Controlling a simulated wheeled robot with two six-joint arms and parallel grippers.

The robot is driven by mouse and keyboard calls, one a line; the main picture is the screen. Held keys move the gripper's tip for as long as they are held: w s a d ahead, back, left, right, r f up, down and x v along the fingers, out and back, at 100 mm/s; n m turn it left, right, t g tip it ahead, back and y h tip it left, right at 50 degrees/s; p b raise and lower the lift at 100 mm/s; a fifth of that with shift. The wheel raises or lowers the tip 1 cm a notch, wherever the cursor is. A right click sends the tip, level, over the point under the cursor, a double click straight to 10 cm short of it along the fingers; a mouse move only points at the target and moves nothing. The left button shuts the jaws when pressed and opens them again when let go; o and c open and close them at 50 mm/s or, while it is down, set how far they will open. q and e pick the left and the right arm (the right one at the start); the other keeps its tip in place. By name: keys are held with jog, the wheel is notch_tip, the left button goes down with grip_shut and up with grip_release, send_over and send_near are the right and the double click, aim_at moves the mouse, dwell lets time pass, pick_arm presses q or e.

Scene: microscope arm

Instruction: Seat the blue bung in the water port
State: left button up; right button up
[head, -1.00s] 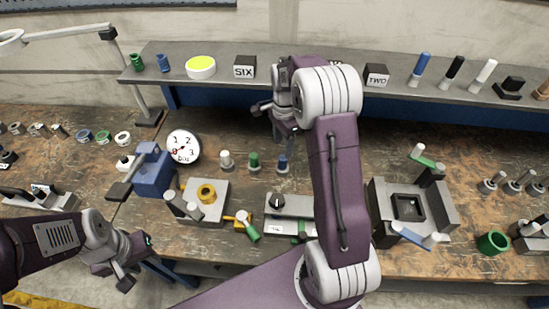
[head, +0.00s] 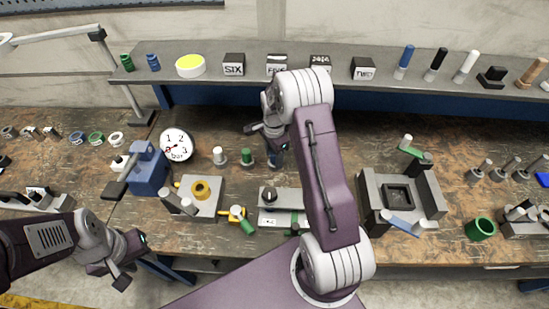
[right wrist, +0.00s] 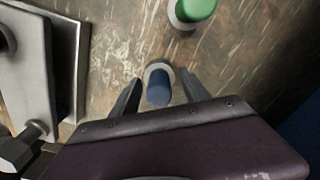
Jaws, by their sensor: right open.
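The blue bung (right wrist: 158,88) stands upright in a pale round holder (right wrist: 157,67) on the bench. My right gripper (right wrist: 157,95) is open, with one finger on each side of the bung and a gap showing in the wrist view. In the head view, my right gripper (head: 264,136) is just above and beside the blue bung (head: 277,159), partly covering it. My left gripper (head: 133,261) looks open and empty at the bench's front left. I cannot tell which opening is the water port.
A green bung (head: 246,157) and a white one (head: 218,155) stand left of the blue one. A dial gauge (head: 177,145) is further left. A grey block with a yellow ring (head: 201,190) is in front. The shelf (head: 205,88) runs behind my right gripper.

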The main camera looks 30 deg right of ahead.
jog(key=shift+s+r, duration=0.15)
grip_shut()
jog(key=shift+r, duration=0.25)
jog(key=r, duration=0.4)
jog(key=shift+d+b, duration=0.35)
jog(key=shift+b, duration=0.05)
jog(key=s+d+r, duration=0.6)
jog(key=d, duration=0.3)
jog(key=shift+r+b, duration=0.25)
jog(key=shift+b, duration=0.2)
